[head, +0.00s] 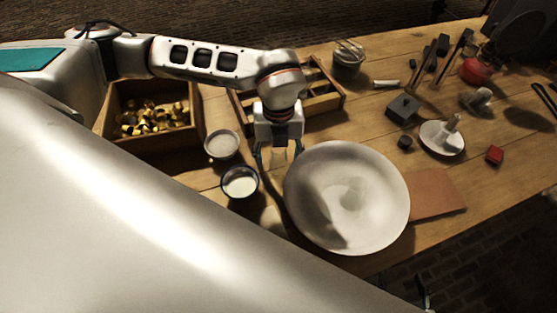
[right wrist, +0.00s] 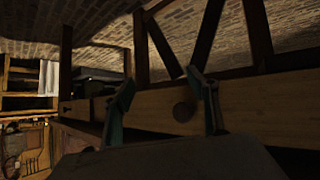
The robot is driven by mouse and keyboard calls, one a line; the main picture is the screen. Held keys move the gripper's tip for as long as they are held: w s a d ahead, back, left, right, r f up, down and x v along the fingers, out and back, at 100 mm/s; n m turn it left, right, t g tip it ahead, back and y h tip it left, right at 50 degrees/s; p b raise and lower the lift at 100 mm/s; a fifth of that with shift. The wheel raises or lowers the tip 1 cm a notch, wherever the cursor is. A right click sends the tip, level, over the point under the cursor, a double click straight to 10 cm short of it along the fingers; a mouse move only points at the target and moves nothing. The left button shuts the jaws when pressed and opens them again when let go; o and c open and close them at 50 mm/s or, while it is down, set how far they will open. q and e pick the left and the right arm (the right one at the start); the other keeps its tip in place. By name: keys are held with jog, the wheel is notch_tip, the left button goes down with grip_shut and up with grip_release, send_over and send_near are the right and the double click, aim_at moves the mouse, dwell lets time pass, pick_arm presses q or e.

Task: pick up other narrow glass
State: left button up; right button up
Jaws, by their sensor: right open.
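My left gripper (head: 277,168) points down at the bench, left of the big white bowl. Its fingers stand apart, with a small pale, see-through shape (head: 278,158) between or behind them. This may be a narrow glass; I cannot tell whether the fingers touch it. Two round jars with pale contents stand to the left: one farther back (head: 222,145), one nearer with a dark rim (head: 240,183). No other narrow glass shows clearly. My right gripper (right wrist: 165,98) is open and empty in the right wrist view, facing the bench's wooden edge and legs.
The white bowl (head: 380,215) is close to the left gripper's right side. A wooden box of brass pieces (head: 110,128) and a divided wooden tray (head: 335,98) stand behind. A terracotta slab (head: 437,193) lies right of the bowl. My pale body hides the lower left.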

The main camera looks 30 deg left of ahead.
pick_arm(q)
jog(key=c, duration=1.2)
jog(key=shift+r, duration=0.1)
